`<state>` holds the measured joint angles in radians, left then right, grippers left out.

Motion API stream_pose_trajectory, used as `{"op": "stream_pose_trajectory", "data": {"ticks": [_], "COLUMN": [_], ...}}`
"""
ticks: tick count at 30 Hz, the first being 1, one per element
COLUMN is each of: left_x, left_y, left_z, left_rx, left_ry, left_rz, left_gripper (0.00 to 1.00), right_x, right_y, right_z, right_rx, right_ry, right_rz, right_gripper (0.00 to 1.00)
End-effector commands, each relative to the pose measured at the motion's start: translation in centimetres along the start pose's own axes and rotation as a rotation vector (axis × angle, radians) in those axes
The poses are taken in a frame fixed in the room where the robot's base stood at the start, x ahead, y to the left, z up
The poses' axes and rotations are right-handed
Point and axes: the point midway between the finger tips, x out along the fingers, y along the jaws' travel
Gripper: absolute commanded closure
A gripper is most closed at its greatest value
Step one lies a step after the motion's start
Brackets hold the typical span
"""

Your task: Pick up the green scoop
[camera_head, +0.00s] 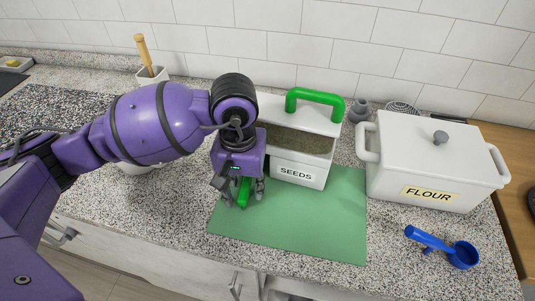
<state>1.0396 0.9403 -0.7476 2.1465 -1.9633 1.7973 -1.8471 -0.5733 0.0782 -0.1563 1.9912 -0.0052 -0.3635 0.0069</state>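The green scoop (243,190) shows only in part, as a narrow green piece below my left wrist, at the left end of the green mat (290,234). My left gripper (242,198) points down over it. Its fingers are spread, one on each side of the green piece, and I see a gap between them and it. The wrist hides the rest of the scoop. My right gripper is not in view.
The white SEEDS box (297,175) with a green handle stands close to the right of my gripper. The white FLOUR container (428,172) and a blue scoop (462,256) are further right. A white pot with a wooden handle (144,54) stands at the back left. The mat's front is clear.

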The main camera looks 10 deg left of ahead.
Motion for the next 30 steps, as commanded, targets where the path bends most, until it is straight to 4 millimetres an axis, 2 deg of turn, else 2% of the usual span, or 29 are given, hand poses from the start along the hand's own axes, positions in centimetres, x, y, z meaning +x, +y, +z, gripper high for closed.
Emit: {"op": "stream_pose_trajectory", "data": {"ticks": [4, 12, 24, 30], "left_x": [0.1, 0.1, -0.1, -1.6], "left_y": [0.0, 0.0, 0.0, 0.1], "left_z": [0.1, 0.1, 0.0, 0.0], "left_rx": [0.0, 0.0, -0.001, -0.007], "left_ry": [-0.002, -0.002, -0.001, 0.003], "left_rz": [0.0, 0.0, 0.0, 0.0], "left_gripper": [0.64, 0.99, 1.0, 1.0], "right_x": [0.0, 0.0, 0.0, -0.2], "right_y": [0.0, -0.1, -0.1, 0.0], "right_z": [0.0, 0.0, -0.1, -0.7], "right_rx": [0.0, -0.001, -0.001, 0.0], "right_ry": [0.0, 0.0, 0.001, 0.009], "right_rz": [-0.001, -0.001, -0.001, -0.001], "right_gripper": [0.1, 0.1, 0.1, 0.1]}}
